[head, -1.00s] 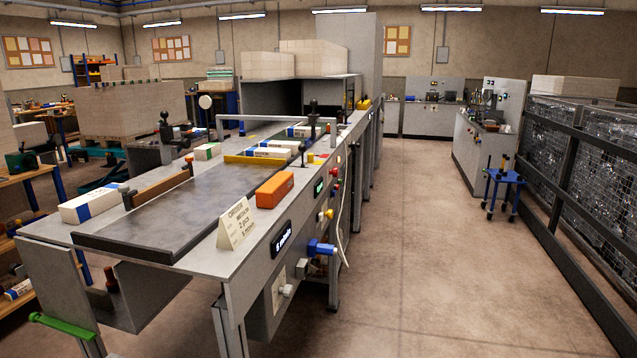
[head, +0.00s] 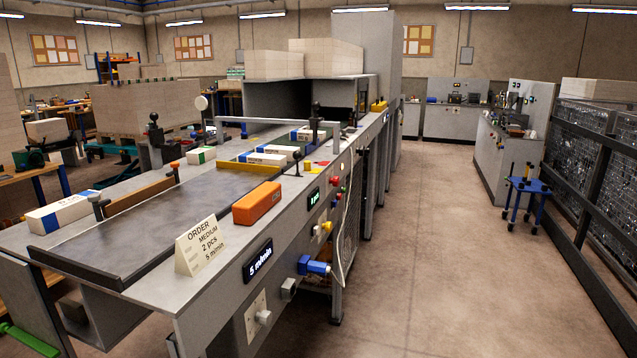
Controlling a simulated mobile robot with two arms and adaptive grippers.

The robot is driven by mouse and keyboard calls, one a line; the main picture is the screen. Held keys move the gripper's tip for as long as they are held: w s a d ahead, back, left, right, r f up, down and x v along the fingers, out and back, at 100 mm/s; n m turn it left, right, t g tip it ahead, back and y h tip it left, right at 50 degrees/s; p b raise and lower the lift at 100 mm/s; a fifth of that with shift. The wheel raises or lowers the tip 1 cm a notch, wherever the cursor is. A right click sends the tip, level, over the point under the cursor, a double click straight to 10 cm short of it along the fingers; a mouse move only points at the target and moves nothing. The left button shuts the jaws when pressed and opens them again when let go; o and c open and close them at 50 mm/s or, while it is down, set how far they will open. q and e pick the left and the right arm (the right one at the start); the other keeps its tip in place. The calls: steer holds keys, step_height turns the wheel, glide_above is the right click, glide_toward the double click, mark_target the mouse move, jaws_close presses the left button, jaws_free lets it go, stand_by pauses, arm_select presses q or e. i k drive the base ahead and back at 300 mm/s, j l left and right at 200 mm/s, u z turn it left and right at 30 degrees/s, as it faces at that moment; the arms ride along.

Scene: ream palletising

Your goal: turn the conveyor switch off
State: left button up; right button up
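The conveyor (head: 150,215) is a dark belt set in a long grey table, with several wrapped reams toward its far end. Its right side panel carries controls: a white plate with a knob (head: 263,317), a small grey box-shaped control (head: 289,289), a blue plug-like part (head: 314,266), a yellow knob (head: 327,227) and a red button (head: 334,181). I cannot tell which of these is the conveyor switch, or its position. Neither of my grippers is in view.
An order card (head: 200,245) and an orange box (head: 257,203) stand on the table's right edge. A white cable (head: 345,225) hangs along the panel. The floor (head: 430,270) to the right is clear up to a blue stool (head: 527,186) and mesh fence (head: 570,150).

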mark_target(336, 181)
steer(key=i+l+u, duration=0.2)
steer(key=u, duration=0.2)
steer(key=i+l+u, duration=0.25)
steer(key=u, duration=0.15)
steer(key=i+l, duration=0.05)
